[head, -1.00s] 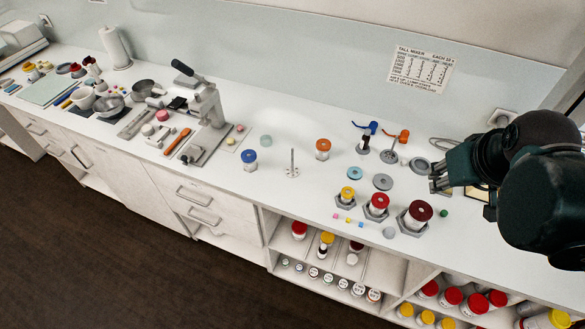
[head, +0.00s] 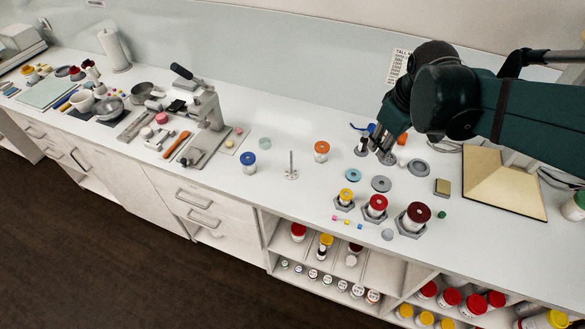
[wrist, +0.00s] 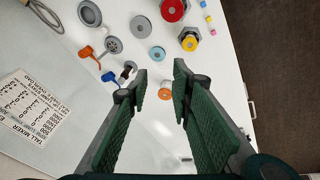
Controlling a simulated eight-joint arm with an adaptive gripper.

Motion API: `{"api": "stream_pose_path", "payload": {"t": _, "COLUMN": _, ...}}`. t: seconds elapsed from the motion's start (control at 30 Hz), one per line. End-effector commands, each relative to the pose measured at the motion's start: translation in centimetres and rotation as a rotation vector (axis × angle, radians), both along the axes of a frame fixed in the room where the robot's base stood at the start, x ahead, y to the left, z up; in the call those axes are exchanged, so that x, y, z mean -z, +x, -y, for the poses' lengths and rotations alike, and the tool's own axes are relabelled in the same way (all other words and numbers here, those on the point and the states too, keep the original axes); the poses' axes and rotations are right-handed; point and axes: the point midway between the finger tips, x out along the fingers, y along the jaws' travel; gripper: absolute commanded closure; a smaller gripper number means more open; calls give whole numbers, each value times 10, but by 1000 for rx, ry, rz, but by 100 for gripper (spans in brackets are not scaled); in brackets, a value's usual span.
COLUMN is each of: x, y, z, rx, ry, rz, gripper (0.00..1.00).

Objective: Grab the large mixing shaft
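Two mixing shafts stand at the back of the counter. One has a blue top (head: 360,127) and a small dark hub; it also shows in the wrist view (wrist: 110,76). The other has an orange top (head: 402,139); the wrist view shows its orange top (wrist: 86,52) and wider perforated disc (wrist: 113,45). I cannot tell for certain which is the large one. My gripper (head: 383,153) hangs above the counter by the shafts and partly hides them in the head view. In the wrist view my gripper (wrist: 160,80) is open and empty, with the shafts left of its fingers.
An orange-lidded jar (head: 321,151) stands to the left. Yellow (head: 346,195), red (head: 377,204) and dark red (head: 418,214) lidded jars sit in hexagonal holders in front. Grey discs (head: 381,183) lie between. A metal spindle (head: 291,168) stands left.

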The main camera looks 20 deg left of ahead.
Motion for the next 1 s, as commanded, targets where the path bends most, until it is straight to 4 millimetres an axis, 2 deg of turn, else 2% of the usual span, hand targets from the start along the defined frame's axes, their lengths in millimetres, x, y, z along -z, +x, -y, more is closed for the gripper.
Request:
{"api": "stream_pose_path", "payload": {"t": 0.03, "x": 3, "y": 5, "z": -11, "rx": -31, "ry": -7, "rz": -7, "gripper": 77}}
{"api": "stream_pose_path", "payload": {"t": 0.4, "x": 36, "y": 31, "z": -78, "rx": -260, "ry": -72, "rz": -59, "gripper": 77}}
{"api": "stream_pose_path", "payload": {"t": 1.0, "x": 110, "y": 48, "z": -194, "rx": -636, "ry": -164, "rz": -141, "gripper": 77}}
